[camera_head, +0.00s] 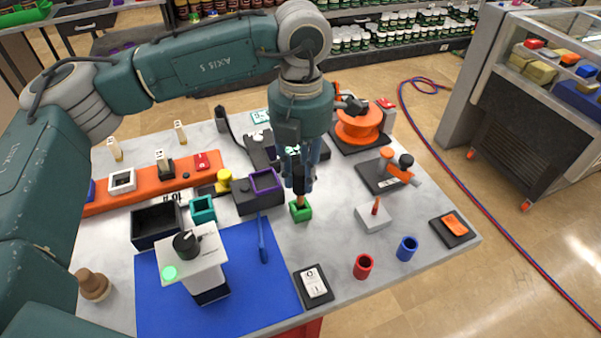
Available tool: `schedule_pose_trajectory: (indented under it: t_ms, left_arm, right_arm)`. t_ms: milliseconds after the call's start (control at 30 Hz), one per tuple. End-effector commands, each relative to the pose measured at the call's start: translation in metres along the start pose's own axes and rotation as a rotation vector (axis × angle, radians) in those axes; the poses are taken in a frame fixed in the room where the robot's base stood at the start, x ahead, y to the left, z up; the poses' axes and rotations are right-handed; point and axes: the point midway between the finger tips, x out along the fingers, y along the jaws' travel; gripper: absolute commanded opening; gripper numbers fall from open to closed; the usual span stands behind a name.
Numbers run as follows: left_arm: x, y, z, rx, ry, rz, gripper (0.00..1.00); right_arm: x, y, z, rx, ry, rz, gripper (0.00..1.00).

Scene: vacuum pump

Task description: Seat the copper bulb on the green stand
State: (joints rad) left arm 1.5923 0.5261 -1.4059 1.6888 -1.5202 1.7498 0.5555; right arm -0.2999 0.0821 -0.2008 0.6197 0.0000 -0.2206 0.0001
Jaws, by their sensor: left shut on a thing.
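The green stand (301,213) is a small square block on the grey-white table, just right of the blue mat. My left gripper (299,183) points straight down over it, its fingers close together. It is shut on a slim piece whose copper-coloured lower end (300,201), apparently the copper bulb, shows just below the fingertips. This end overlaps the stand's opening. I cannot tell whether it rests in the stand or hangs just above it. The fingers hide the upper part of the bulb. My right gripper is not in view.
A purple-rimmed grey box (265,183) stands close left of the gripper. A blue mat (160,313) bears a white box with a black knob (193,258). A white block (373,219), red cup (363,267) and blue cup (407,248) stand right. Table between them and the stand is clear.

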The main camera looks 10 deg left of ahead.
Motion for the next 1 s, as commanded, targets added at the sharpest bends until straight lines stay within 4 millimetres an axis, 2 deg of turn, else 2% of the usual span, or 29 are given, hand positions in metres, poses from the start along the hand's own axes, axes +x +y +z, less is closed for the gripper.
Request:
schedule_pose_trajectory:
  t_ms: [1000]
  left_arm:
    - [0.0033,0.0003,0.0003,0.0,-0.001,0.0,0.0]
  right_arm:
    - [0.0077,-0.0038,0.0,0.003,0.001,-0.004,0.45]
